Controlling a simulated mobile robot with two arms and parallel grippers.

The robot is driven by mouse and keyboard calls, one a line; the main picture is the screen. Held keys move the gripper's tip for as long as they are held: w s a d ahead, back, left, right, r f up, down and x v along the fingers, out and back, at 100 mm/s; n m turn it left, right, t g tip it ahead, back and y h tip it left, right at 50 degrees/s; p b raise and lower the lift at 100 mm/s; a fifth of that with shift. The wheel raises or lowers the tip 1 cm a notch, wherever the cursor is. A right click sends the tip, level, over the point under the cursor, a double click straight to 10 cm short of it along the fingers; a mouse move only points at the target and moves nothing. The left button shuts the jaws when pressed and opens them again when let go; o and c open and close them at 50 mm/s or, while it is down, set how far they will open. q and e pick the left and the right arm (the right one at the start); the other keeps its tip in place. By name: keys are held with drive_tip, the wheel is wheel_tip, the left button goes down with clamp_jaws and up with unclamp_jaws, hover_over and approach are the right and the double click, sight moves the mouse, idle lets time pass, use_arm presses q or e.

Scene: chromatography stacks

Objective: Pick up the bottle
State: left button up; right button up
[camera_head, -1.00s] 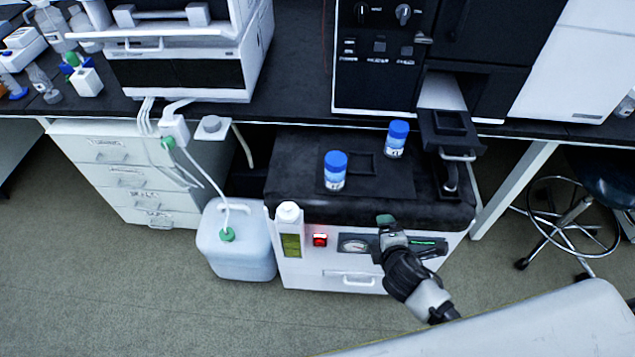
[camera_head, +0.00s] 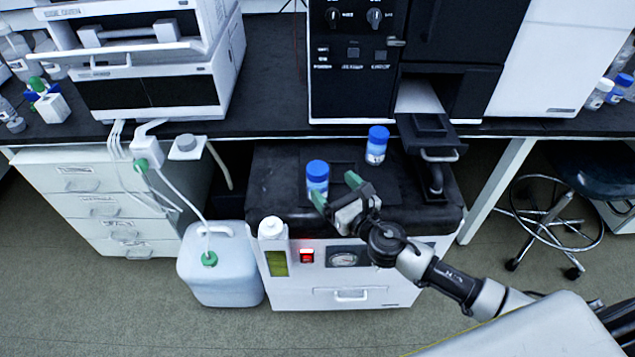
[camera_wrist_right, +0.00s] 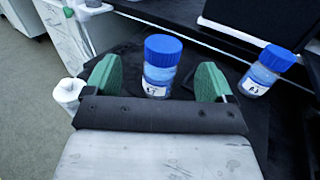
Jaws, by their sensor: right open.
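Two clear bottles with blue caps stand upright on the black top of a low white cabinet. The nearer bottle (camera_head: 317,180) is on the left in the head view, and the other bottle (camera_head: 377,146) stands behind it to the right. My right gripper (camera_head: 336,190) is open, with green fingertips, just in front and to the right of the nearer bottle. In the right wrist view the nearer bottle (camera_wrist_right: 160,68) shows between the two open fingers (camera_wrist_right: 158,85), beyond their tips or level with them; I cannot tell which. The other bottle (camera_wrist_right: 266,70) is outside the right finger. My left gripper is not in view.
A black instrument with a protruding tray (camera_head: 431,130) stands right behind the bottles. A white-capped container (camera_head: 273,248) is fixed at the cabinet's front left. A large jug (camera_head: 220,268) sits on the floor to the left.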

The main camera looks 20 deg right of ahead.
sight(317, 168)
drive_tip(key=x, duration=0.8)
drive_tip(key=shift+d+f, duration=0.2)
drive_tip(key=shift+d, duration=0.1)
drive_tip(key=c, duration=1.2)
drive_tip(key=shift+c, duration=1)
drive_tip(key=shift+r, duration=0.15)
